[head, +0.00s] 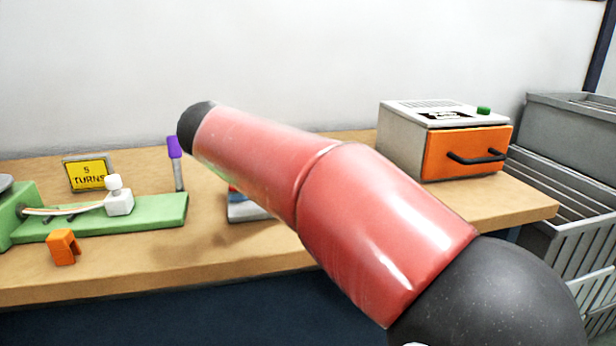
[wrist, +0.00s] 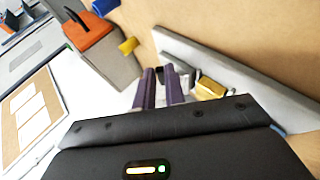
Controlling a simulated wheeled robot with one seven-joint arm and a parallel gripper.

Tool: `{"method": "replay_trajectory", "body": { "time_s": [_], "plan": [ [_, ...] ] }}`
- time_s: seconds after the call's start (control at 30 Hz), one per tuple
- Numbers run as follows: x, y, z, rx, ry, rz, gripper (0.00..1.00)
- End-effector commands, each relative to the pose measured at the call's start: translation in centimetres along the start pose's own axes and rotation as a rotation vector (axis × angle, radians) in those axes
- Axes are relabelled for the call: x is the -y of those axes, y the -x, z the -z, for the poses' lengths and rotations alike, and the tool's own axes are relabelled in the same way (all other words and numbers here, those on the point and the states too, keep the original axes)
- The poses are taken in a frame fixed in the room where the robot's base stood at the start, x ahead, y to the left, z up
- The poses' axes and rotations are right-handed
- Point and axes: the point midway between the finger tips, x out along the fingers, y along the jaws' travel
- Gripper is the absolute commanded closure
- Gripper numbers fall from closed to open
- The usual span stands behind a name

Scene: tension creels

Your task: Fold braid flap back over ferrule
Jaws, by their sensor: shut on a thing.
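In the wrist view, my gripper (wrist: 160,76) has its two dark purple fingers close together. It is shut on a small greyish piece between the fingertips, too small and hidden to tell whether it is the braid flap. Just right of the fingers is a dark holder, then a gold-coloured block (wrist: 210,88), beside a long grey bar (wrist: 240,72). I cannot tell which part is the ferrule. In the head view my red arm hides my gripper and most of a small grey fixture (head: 246,212) on the bench.
On the bench (head: 140,275) stand a green base (head: 160,212) with a white clamp (head: 118,200), an orange bracket (head: 64,247), a yellow sign (head: 88,175) and a purple-topped post (head: 175,160). At right are an orange-fronted box (head: 465,150) and grey crates (head: 570,180).

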Motion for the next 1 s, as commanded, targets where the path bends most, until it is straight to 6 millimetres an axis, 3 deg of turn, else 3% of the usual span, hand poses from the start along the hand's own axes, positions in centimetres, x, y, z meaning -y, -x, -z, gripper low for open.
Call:
{"method": "replay_trajectory", "body": {
  "time_s": [0.73,0.77,0.9,1.0],
  "plan": [
    [0.31,0.31,0.13,-0.001,0.033,-0.079,1.00],
    [0.30,0.31,0.13,0.000,0.033,-0.079,0.86],
    [0.30,0.30,0.13,0.000,0.033,-0.079,0.68],
    [0.29,0.29,0.12,0.000,0.033,-0.079,0.66]
  ]
}}
